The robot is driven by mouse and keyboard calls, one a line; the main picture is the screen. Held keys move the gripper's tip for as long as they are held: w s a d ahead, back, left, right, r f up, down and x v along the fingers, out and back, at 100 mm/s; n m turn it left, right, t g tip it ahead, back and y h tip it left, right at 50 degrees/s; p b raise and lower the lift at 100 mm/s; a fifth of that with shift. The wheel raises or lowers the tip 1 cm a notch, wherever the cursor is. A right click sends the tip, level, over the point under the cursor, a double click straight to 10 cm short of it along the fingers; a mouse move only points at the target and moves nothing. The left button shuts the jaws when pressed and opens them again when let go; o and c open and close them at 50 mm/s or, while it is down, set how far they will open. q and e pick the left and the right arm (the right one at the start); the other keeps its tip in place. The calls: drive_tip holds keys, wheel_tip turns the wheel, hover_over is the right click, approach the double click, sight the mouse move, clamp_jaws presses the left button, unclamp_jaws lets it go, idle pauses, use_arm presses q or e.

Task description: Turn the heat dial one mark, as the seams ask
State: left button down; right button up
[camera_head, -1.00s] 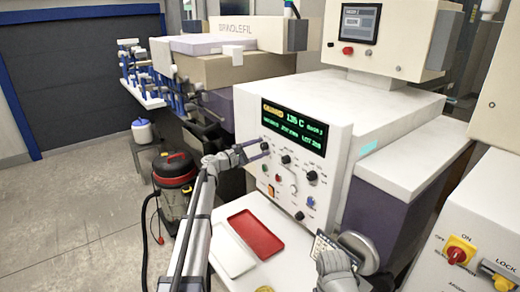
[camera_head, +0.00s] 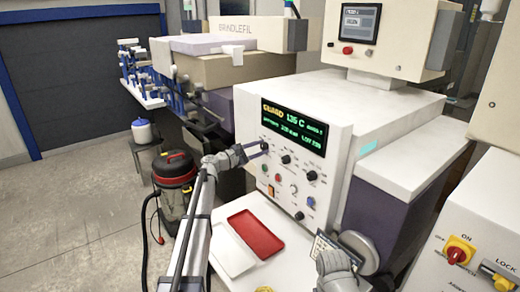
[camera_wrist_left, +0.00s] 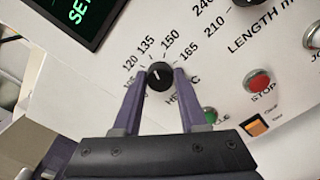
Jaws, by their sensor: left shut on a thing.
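The heat dial (camera_wrist_left: 160,76) is a black knob with a white pointer line, in the left wrist view. Its printed marks include 120, 135, 150 and 165; the pointer appears nearest 135. My left gripper (camera_head: 260,148) reaches the panel's left side in the head view. In the left wrist view its purple fingers (camera_wrist_left: 159,88) are closed around the knob, one on each side. The green display (camera_head: 293,127) above reads about 135 C, with a yellow GUARD label. My right gripper (camera_head: 337,268) is low in the head view, by a small dark-and-white card (camera_head: 325,246); its fingers are unclear.
Other black knobs (camera_head: 312,175) and coloured buttons sit close beside the dial. A red STOP button (camera_wrist_left: 258,82) is right of it in the wrist view. A red tray (camera_head: 256,234) lies on the white shelf below. A red-and-black vacuum (camera_head: 175,169) stands on the floor at left.

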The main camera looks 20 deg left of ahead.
use_arm(q)
drive_tip(key=m, duration=0.6)
drive_tip(key=shift+f+m, duration=0.1)
drive_tip(key=shift+m, duration=0.3)
idle(0.3)
drive_tip(key=shift+c, duration=2.2)
unclamp_jaws()
drive_tip(key=v, duration=0.8)
